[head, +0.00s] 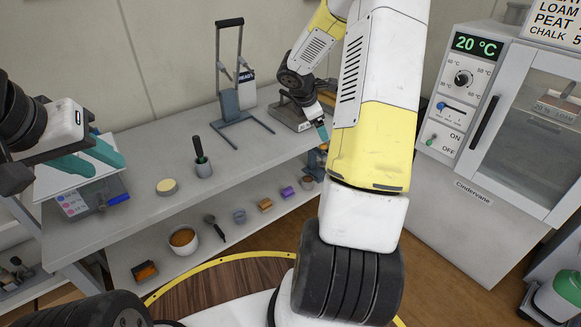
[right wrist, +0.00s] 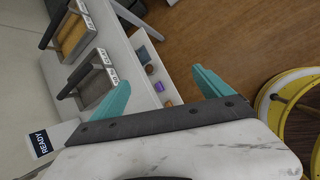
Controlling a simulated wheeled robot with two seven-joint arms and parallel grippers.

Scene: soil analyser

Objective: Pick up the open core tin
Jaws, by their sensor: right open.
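No thing is clearly marked as the open core tin. In the right wrist view, an open box with orange-brown contents (right wrist: 73,33) and an open box with grey contents (right wrist: 97,86) stand on the bench, each with a dark handle bar and a label. In the head view, a grey tray (head: 288,118) is on the bench, partly hidden by my right arm. My right gripper (right wrist: 161,79) is open and empty above the bench edge; one teal fingertip shows in the head view (head: 322,130). My left gripper (head: 90,158) is open, with no object visible between its fingers, over a white plate (head: 48,182).
The lower shelf holds a bowl (head: 183,242), a dark box with orange contents (head: 145,272) and several small items. An oven cabinet (head: 490,120) stands right.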

